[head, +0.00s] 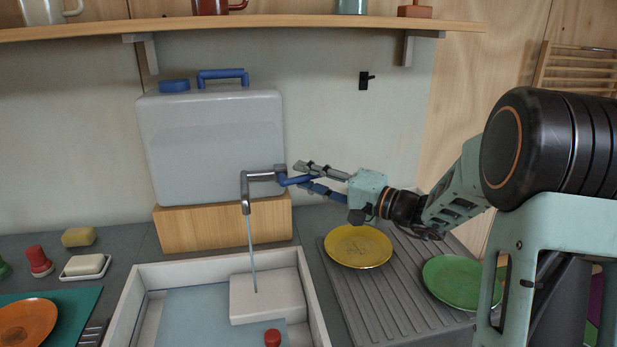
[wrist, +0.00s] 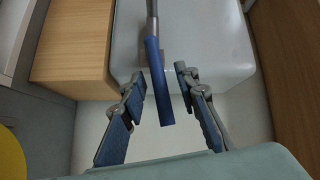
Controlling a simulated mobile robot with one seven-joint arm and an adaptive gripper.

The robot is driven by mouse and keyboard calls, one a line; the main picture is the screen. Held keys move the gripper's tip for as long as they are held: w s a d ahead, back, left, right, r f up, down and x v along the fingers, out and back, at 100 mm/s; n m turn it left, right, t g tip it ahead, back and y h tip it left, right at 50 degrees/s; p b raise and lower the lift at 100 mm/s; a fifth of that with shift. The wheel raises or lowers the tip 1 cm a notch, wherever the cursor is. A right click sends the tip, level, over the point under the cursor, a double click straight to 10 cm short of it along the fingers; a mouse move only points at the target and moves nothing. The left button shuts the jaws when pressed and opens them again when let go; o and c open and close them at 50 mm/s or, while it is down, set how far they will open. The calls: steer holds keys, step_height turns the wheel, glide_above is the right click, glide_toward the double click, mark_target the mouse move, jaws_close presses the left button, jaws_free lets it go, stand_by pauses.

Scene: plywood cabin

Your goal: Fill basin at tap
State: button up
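The grey tap (head: 246,192) comes out of a grey water container (head: 210,140) on a wooden block. A thin stream (head: 251,250) runs from its spout into the white-walled basin (head: 312,310). A flat pale blue surface (head: 190,318), which looks like water, fills much of the basin around a white block (head: 268,297). A red knob (head: 272,338) shows at the front. The tap's blue lever (head: 297,181) also shows in the wrist view (wrist: 158,85). My gripper (head: 310,180) is open, its fingers (wrist: 160,82) on either side of the lever with gaps visible.
Right of the basin, a ribbed drainboard (head: 366,300) holds a yellow plate (head: 358,246) and a green plate (head: 460,282). Left are a soap dish (head: 86,267), a yellow sponge (head: 78,236) and an orange plate (head: 27,322). A shelf (head: 250,22) with mugs runs above.

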jaws_close()
stand_by(0.3)
